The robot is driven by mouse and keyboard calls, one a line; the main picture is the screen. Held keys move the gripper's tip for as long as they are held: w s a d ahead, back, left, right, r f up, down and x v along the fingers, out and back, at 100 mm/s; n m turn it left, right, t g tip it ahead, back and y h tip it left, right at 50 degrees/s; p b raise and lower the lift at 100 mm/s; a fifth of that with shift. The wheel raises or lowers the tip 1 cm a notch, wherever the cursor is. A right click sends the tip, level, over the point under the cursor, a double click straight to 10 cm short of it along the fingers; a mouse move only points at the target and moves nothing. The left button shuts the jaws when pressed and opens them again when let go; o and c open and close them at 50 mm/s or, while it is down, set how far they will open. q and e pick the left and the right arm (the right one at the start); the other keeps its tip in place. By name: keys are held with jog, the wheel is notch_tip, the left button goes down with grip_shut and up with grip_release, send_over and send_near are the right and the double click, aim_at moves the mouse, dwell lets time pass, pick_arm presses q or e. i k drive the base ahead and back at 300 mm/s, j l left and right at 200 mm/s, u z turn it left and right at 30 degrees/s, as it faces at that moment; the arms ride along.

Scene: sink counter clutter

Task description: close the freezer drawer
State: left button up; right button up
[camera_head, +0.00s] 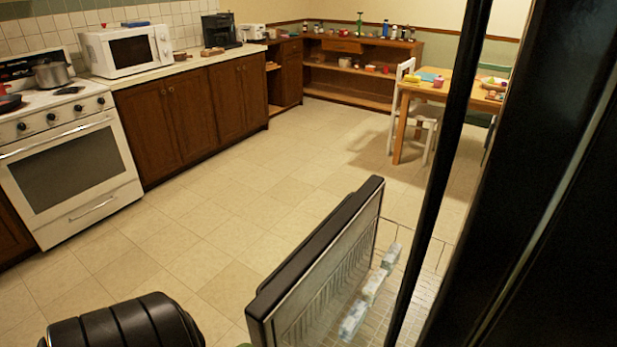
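The freezer drawer (318,262) stands pulled out at the lower middle of the head view. It has a thick black front panel and a pale ribbed inner side. Several pale, bluish-white packs (371,287) lie in a row behind the panel. The drawer's lower part is cut off by the picture's bottom edge. A black, rounded, ribbed part of mine shows at the bottom left, apart from the drawer in the picture. No fingertips of either gripper are visible.
The black fridge body (540,180) fills the right side, with a dark upright bar (440,170) in front. A white stove (70,160) and brown cabinets (190,115) line the left. A wooden table (455,92) and white chair (425,112) stand at the back right. The tiled floor (230,220) between is clear.

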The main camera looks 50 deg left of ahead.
aim_at(299, 303)
jog(key=k+j, duration=0.1)
jog(key=j, duration=1.25)
jog(key=k+j, duration=0.15)
jog(key=j, duration=0.55)
jog(key=k+j, duration=0.1)
jog(key=j, duration=0.55)
